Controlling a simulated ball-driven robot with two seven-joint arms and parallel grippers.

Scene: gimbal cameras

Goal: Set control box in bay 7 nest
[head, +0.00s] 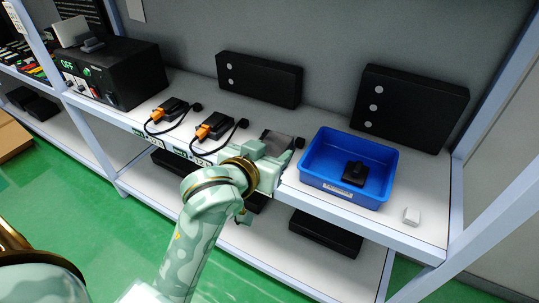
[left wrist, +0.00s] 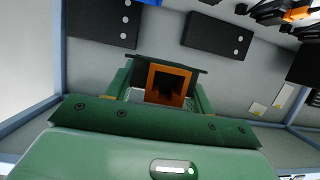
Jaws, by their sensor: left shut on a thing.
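My left gripper (head: 277,167) is over the shelf's front edge, left of the blue bin. In the left wrist view its fingers (left wrist: 166,88) are shut on a dark box, taken as the control box, with an orange square-rimmed opening (left wrist: 168,73) facing the camera. In the head view the gripper mostly hides it; a dark grey patch (head: 284,138) shows just beyond. I cannot tell whether the box touches the shelf or a nest. The bay 7 nest and its label cannot be made out. My right gripper is not in view.
A blue bin (head: 322,187) holding a black box (head: 354,174) stands to the right, with a small white block (head: 411,216) in front. Two black units with orange plugs (head: 157,116) (head: 202,131) and cables sit to the left. Black panels (head: 259,81) (head: 408,106) stand along the back.

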